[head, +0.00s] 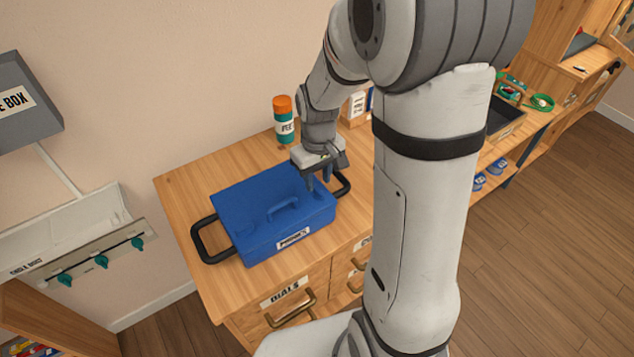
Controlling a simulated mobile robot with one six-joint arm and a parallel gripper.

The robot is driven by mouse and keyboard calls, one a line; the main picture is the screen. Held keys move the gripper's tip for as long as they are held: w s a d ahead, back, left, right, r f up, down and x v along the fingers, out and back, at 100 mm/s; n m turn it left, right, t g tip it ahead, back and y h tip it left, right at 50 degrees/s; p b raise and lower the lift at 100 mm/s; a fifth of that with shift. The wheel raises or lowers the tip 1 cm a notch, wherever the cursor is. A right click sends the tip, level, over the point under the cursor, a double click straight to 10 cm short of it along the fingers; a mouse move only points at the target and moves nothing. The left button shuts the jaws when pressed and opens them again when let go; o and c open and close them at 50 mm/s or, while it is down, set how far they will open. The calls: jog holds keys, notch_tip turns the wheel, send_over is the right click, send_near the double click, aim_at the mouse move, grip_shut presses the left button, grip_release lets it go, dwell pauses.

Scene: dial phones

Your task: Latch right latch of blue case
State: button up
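The blue case (262,238) lies closed on the wooden cabinet top. It has a blue carry handle (282,208) on its upper side, a white label (293,239) on its front and a black side handle (208,241) at each end. My gripper (319,184) points down over the right part of the case, close to the right black handle. Its two fingers look apart, with a gap between them. I cannot tell whether the fingertips touch the case. The right latch cannot be made out; my gripper may cover it.
An orange-capped green bottle (284,121) stands behind the case on the cabinet top (180,186). A grey box (25,100) and a panel with teal knobs (101,261) are on the left. Drawers with brass handles (290,308) are below. Shelves with small items are at right.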

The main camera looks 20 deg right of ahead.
aim_at(318, 190)
jog(key=shift+f, duration=1.65)
jog(key=shift+c, duration=0.2)
grip_shut()
